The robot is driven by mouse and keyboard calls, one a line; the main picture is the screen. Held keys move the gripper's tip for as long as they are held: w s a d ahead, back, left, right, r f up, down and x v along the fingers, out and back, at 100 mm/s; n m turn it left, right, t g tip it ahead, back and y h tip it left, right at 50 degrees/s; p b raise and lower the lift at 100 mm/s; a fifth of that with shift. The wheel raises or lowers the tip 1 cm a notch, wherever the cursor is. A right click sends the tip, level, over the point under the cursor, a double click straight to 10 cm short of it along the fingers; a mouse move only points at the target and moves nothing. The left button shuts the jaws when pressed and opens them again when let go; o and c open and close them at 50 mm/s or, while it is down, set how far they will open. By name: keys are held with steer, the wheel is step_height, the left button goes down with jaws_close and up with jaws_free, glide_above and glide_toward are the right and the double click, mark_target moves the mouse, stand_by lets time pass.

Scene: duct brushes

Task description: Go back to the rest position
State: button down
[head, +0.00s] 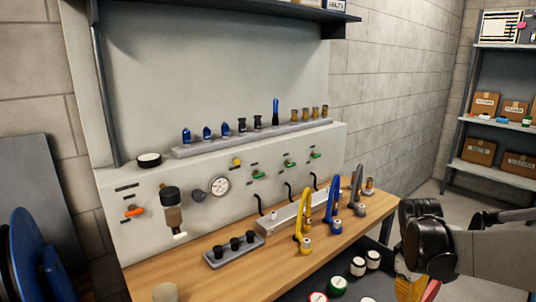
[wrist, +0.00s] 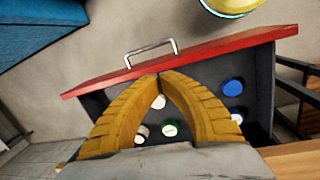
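My gripper (wrist: 160,76) has two yellow ridged fingers whose tips meet in the wrist view, with nothing seen between the tips. It is above an open dark drawer (wrist: 95,103) with a red front (wrist: 215,52) and a silver handle (wrist: 151,50). In the head view my gripper (head: 415,288) is at the lower right, partly cut off by the frame, beside the workbench (head: 240,275). My dark wrist joint hides part of the view there.
Jars with blue (wrist: 232,88), green (wrist: 170,129) and white (wrist: 141,133) lids stand in the drawer. Tools, including a yellow-handled one (head: 304,222), and a grey block (head: 234,251) stand on the workbench. A shelf with boxes (head: 486,103) stands at right.

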steer(key=s+a+r+m+t+y, duration=0.1)
steer(key=s+a+r+m+t, duration=0.2)
steer(key=s+a, duration=0.3)
steer(key=s+a+r+m+t+y, duration=0.1)
steer(key=s+a+r+m+t, duration=0.2)
steer(key=s+a, duration=0.3)
steer(key=a+r+t, duration=0.1)
steer(key=a, duration=0.3)
steer(key=shift+a+r, duration=0.2)
steer(key=shift+r, duration=0.05)
